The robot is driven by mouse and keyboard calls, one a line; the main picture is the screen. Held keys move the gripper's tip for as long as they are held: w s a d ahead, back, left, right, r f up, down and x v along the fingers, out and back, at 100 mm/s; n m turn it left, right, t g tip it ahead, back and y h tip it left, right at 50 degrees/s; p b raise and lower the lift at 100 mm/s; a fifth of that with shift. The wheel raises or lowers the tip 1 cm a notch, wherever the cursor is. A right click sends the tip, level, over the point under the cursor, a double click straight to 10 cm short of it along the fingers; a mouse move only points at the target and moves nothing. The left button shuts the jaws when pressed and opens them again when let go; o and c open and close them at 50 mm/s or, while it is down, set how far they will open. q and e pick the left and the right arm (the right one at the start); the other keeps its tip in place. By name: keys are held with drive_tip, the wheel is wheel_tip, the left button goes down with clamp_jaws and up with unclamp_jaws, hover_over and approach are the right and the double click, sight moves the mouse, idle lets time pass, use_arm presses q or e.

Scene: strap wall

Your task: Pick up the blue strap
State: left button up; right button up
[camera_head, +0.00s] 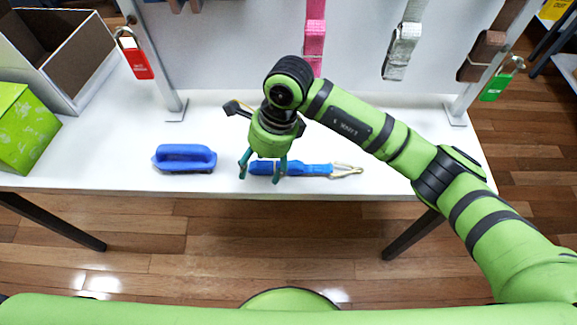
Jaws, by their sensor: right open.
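The blue strap (305,169) lies flat on the white table near its front edge, with a pale metal-looking hook at its right end. My right gripper (260,177) points down over the strap's left part. Its teal fingers are apart, one by the strap's left end and one in front of the strap. I cannot tell whether the fingers touch it. My left gripper is not in view.
A blue-handled brush-like object (184,157) lies left of the strap. A pink strap (315,40) and a grey strap (403,45) hang behind. Red (138,62) and green (494,88) padlocks hang on the rack's posts. An open box (90,75) stands at left.

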sight(289, 167)
drive_tip(key=w+d+h, duration=0.2)
drive_tip(key=d, duration=0.1)
drive_tip(key=w+d+t+h, duration=0.1)
drive_tip(key=d, duration=0.1)
drive_tip(key=shift+d+f, duration=0.2)
drive_tip(key=shift+f, duration=0.05)
wheel_tip(289, 167, down, 5)
drive_tip(key=p, duration=0.2)
drive_tip(key=shift+w+d+f+p, duration=0.1)
drive_tip(key=shift+w+f+p, duration=0.05)
drive_tip(key=shift+p, duration=0.25)
drive_tip(key=shift+f, duration=0.55)
clamp_jaws()
